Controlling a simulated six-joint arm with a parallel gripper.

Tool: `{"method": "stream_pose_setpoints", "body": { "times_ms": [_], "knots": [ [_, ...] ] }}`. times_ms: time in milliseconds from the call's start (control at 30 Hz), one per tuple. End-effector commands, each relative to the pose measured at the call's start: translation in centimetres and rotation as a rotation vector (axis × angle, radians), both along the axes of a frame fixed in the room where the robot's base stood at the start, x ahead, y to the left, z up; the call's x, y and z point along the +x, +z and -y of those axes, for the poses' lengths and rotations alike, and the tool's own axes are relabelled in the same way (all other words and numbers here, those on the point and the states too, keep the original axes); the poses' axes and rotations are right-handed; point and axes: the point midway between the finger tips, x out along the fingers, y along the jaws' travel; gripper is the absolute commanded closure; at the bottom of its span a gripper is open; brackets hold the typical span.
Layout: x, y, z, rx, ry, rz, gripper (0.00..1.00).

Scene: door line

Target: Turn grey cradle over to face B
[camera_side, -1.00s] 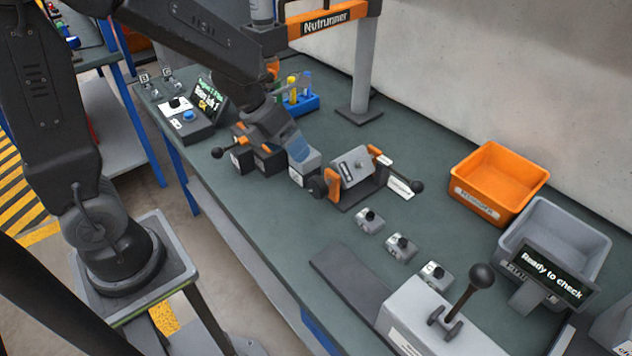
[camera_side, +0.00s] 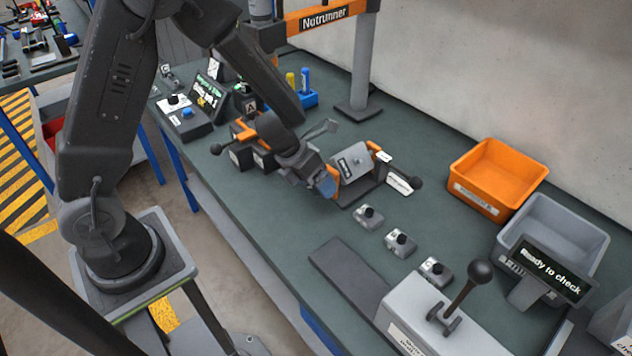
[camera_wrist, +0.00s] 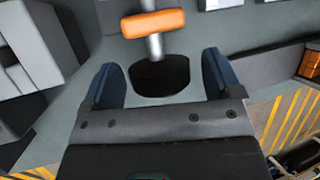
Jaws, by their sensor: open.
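The grey cradle (camera_side: 352,164), a block with orange ends, sits on a dark base on the bench in the side view. A black ball knob (camera_side: 416,185) is on its right side. My gripper (camera_side: 325,183) is at its left end, low over the bench. In the wrist view my gripper (camera_wrist: 158,72) is open, its blue fingers on either side of a dark round knob (camera_wrist: 160,74). A grey rod joins this knob to an orange piece (camera_wrist: 153,23). Gaps show between knob and fingers. In the side view my gripper hides this knob.
Black and orange blocks (camera_side: 245,152) stand left of the cradle. Several small button boxes (camera_side: 399,244) and a large lever box (camera_side: 425,315) stand to the right. An orange bin (camera_side: 518,168) and a grey bin (camera_side: 581,228) are at the back right.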

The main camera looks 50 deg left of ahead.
Motion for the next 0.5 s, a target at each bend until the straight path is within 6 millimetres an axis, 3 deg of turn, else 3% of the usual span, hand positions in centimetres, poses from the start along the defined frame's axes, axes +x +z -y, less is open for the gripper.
{"method": "stream_pose_setpoints", "body": {
  "times_ms": [367,500],
  "knots": [
    [0.24,-0.54,0.16,0.001,0.0,0.001,0.16],
    [0.24,-0.53,0.16,0.001,-0.001,0.0,0.27]
  ]
}}
